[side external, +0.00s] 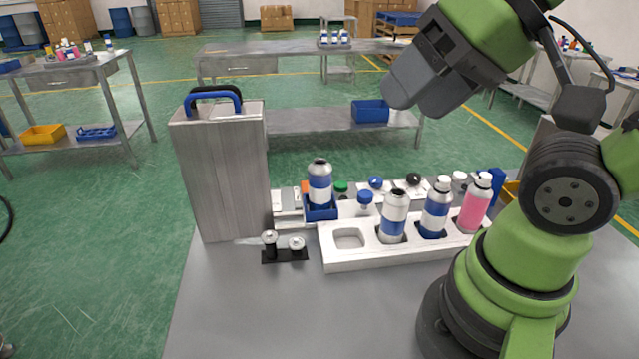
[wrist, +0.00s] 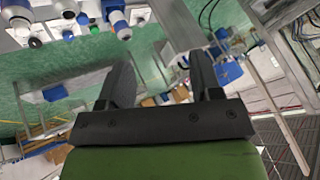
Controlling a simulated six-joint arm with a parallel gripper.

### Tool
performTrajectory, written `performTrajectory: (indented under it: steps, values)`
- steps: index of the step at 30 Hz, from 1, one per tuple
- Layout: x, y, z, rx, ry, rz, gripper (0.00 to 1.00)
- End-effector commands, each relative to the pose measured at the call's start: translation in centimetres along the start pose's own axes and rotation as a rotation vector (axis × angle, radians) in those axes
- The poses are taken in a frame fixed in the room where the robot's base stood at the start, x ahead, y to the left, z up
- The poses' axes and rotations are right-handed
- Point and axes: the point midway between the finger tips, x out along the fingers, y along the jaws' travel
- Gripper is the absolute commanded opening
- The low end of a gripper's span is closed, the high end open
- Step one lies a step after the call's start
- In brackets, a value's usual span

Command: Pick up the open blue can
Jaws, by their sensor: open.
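A silver can with a blue band (side external: 394,215) and a bare, capless top stands upright in the white tray (side external: 345,258). A similar blue-banded can (side external: 319,183), also without a cap, stands upright in a small blue holder (side external: 321,212) behind the tray. I cannot tell which is the one meant. A blue can with a white cap (side external: 436,207) and a pink can with a white cap (side external: 475,203) stand farther right in the tray. My gripper (wrist: 162,80) is open and empty, raised high above the bench and away from the cans. Cans show partly at the wrist view's upper left.
A tall grey box with a blue handle (side external: 220,170) stands left of the tray. A small black stand with metal parts (side external: 284,250) sits in front of it. The tray's leftmost slot is empty. The bench front (side external: 260,310) is clear.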

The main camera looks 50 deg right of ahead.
Motion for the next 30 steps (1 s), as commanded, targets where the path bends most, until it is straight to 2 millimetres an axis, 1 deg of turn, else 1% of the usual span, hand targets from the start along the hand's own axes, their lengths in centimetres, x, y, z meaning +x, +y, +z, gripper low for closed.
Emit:
performTrajectory:
  steps: [11,12,13,14,22,26,29,30]
  values:
    - [0.0,0.0,0.0,0.0,0.0,0.0,0.59]
    - [0.0,0.0,0.0,0.0,0.0,0.0,0.68]
    - [0.0,0.0,0.0,0.0,0.0,0.0,0.75]
    - [0.0,0.0,0.0,0.0,0.0,0.0,0.77]
    - [0.1,0.0,-0.1,-0.004,-0.002,0.001,0.77]
    - [0.9,-0.1,-1.3,-0.045,-0.021,0.014,0.77]
    - [2.6,0.0,-3.3,-0.112,-0.05,0.031,0.77]
    - [3.6,0.1,-4.2,-0.146,-0.063,0.04,0.77]
